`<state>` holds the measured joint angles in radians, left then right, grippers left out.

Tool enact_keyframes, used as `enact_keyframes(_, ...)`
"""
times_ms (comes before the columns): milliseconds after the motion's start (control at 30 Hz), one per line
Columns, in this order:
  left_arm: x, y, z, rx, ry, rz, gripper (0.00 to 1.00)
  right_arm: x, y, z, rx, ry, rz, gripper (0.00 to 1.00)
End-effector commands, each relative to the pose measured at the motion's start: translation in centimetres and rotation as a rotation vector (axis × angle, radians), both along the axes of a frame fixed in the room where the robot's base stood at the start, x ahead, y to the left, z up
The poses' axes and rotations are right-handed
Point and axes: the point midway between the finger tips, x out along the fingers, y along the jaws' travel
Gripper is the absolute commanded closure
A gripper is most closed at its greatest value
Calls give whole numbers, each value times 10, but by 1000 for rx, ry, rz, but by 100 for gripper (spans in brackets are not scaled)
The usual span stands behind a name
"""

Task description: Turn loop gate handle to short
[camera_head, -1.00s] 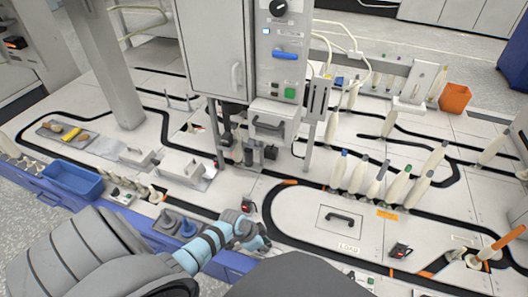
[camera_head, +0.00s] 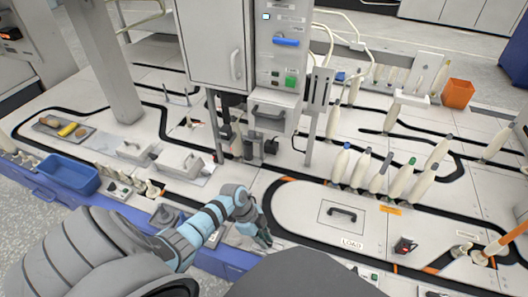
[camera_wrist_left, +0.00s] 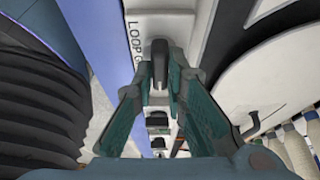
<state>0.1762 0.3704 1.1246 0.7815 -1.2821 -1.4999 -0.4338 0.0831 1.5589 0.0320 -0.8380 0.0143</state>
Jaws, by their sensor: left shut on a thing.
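The loop gate handle (camera_wrist_left: 159,58) is a dark upright knob on a white panel in the left wrist view. The partly covered label "LOOP G" (camera_wrist_left: 134,38) is beside it. My left gripper (camera_wrist_left: 159,75) has its fingertips on both sides of the handle and is shut on it. In the head view my left gripper (camera_head: 262,236) is low at the near edge of the table, where it hides the handle. The word "short" cannot be read in either view. My right gripper is not in view.
A black track loop runs around a panel marked LOAD (camera_head: 352,243), with several cream bobbins (camera_head: 360,170) behind it. A blue bin (camera_head: 68,178) stands at the left and an orange bin (camera_head: 457,93) at the back right. A grey cabinet (camera_head: 212,45) rises behind.

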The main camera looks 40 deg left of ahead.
Motion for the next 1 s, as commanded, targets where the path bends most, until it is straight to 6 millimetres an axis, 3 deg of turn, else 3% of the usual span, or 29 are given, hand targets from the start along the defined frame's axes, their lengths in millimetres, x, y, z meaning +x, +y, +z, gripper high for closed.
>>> enact_keyframes(467, 1, 2, 0, 6, -3, -21, 100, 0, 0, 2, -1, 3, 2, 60)
enact_keyframes(500, 1, 2, 0, 6, -3, -21, 86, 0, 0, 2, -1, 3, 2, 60)
enact_keyframes(633, 1, 2, 0, 5, -2, -20, 68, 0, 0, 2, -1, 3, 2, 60)
enact_keyframes(1000, 0, 5, 8, 6, -4, -18, 68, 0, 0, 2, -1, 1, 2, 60)
